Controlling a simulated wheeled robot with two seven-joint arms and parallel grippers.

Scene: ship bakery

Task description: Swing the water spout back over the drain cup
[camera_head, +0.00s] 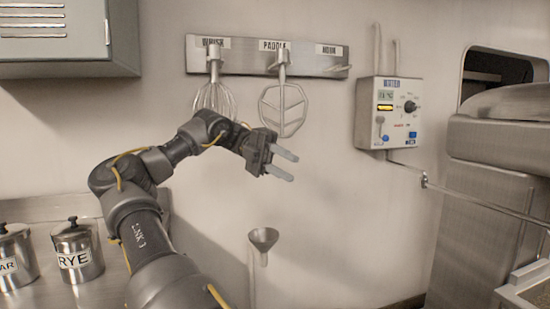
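The water spout (485,203) is a thin metal pipe that runs from a joint on the wall below the water box to the right edge of the view. Its far end is out of view. The drain cup (263,238) is a small grey funnel on the wall at lower centre, and the spout is well to its right, not over it. My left gripper (294,167) is in mid-view, above the drain cup in the picture and left of the spout. Its two fingers are apart, with nothing between them. My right gripper is not in view.
The water box (386,113) is on the wall. A whisk (213,96) and a paddle (283,108) hang from a rack behind my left gripper. Tins (76,250) stand on the left counter. A large metal machine (480,235) fills the right. The wall between is clear.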

